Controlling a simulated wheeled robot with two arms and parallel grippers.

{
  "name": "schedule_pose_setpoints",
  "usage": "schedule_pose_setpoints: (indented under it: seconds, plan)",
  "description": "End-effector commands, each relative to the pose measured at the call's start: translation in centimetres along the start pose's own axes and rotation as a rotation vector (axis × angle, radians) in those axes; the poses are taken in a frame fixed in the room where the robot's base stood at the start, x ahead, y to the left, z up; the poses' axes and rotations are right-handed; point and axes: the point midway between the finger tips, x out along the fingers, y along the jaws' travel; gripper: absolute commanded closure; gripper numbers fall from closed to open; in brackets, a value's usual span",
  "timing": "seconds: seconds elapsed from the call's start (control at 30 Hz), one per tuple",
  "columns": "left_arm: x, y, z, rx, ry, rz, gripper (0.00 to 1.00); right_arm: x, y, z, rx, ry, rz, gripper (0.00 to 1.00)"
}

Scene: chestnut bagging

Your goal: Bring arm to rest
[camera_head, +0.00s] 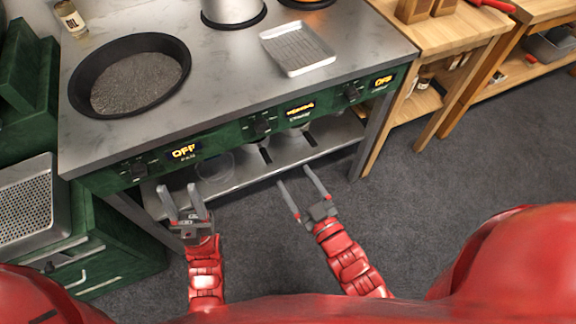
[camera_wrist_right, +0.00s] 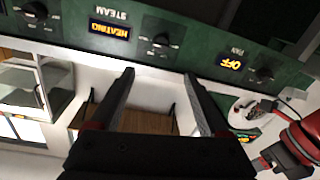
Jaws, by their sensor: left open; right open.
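My left gripper (camera_head: 185,203) is open and empty, in front of the green control panel, below the display reading OFF. My right gripper (camera_head: 303,187) is open and empty, to its right, in front of the lower shelf of the cooking station. In the right wrist view, the two fingers of my right gripper (camera_wrist_right: 158,85) stand apart with nothing between them. Both red arms reach forward from my body, and neither gripper visibly touches anything.
The cooking station's control panel (camera_head: 255,128) has knobs and lit displays; in the right wrist view one reads HEATING (camera_wrist_right: 110,30). A wide black pan (camera_head: 130,80) and a pale slotted tray (camera_head: 298,48) rest on top. A wooden table (camera_head: 440,35) stands right. The floor (camera_head: 440,170) is open at right.

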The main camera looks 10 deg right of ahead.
Motion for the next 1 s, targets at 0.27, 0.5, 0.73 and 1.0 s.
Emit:
schedule_pose_setpoints:
  seconds: [0.27, 0.5, 0.73, 1.0]
  plan:
    - [0.1, 0.0, 0.0, 0.000, 0.000, 0.000, 0.50, -0.9, -0.1, 0.0, 0.002, -0.002, -0.001, 0.21]
    - [0.1, 0.0, 0.0, 0.000, 0.000, 0.000, 0.50, -0.9, -0.1, 0.0, 0.002, -0.001, -0.001, 0.21]
    - [0.1, 0.0, 0.0, 0.000, 0.000, 0.000, 0.50, -0.8, 0.1, -0.1, 0.002, 0.006, 0.002, 0.21]
    - [2.2, -0.1, -0.4, 0.000, 0.000, 0.000, 0.50, -0.3, 5.8, -7.9, -0.013, 0.368, 0.144, 0.21]
